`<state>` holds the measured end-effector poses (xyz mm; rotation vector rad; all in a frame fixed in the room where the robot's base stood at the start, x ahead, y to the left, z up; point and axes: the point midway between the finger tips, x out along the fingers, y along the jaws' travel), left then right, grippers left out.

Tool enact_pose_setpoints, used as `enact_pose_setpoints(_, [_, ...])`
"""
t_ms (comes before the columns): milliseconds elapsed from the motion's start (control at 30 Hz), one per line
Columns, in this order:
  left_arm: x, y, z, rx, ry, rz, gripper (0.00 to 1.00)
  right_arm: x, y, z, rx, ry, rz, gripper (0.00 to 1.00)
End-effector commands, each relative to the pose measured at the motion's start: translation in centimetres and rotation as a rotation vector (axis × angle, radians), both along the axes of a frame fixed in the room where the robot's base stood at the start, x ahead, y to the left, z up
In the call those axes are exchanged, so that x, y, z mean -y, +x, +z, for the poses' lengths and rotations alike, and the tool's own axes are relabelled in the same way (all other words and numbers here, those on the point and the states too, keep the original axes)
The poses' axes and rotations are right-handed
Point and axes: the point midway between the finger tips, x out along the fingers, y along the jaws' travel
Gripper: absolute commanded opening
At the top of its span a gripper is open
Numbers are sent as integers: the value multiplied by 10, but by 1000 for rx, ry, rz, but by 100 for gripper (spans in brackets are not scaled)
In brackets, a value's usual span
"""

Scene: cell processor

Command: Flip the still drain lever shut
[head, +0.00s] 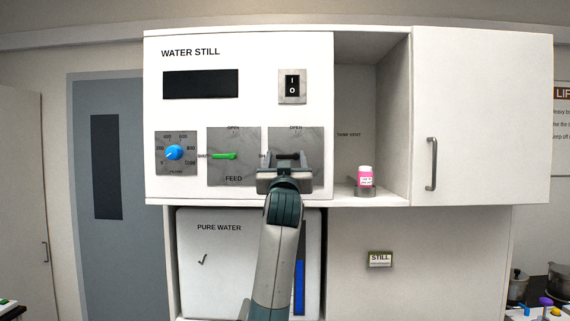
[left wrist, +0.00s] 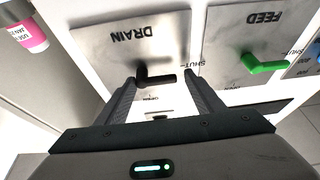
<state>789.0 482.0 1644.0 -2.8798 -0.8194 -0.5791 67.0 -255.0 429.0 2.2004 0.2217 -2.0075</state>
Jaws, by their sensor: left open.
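The drain lever (left wrist: 157,79) is black and sits on the grey DRAIN plate (left wrist: 110,55) in the left wrist view, which shows the panel upside down. Its arm points to the SHUT side there, with the OPEN mark below it. My left gripper (left wrist: 163,80) is open, with its fingers on either side of the lever; I cannot tell whether they touch it. In the head view my left gripper (head: 285,163) covers the lower part of the drain plate (head: 296,136) on the water still (head: 245,60) and largely hides the lever. My right gripper is not in view.
The green feed lever (head: 224,156) points left to SHUT beside the drain plate. A blue knob (head: 174,153) is further left. A pink-labelled bottle (head: 365,178) stands in the open bay at right. A closed cabinet door (head: 480,120) is beyond it.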

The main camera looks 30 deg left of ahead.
Motion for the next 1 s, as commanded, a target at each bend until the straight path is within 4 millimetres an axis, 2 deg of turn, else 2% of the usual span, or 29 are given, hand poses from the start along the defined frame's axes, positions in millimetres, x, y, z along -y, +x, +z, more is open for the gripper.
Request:
enact_pose_setpoints(167, [4,-4,-4,1,1,-1,62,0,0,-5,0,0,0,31])
enact_pose_setpoints(367, [15,-21,-14,2,0,-3,62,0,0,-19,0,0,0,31])
enact_pose_setpoints(1000, [73,-116,-60,2,0,-2,62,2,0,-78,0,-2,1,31])
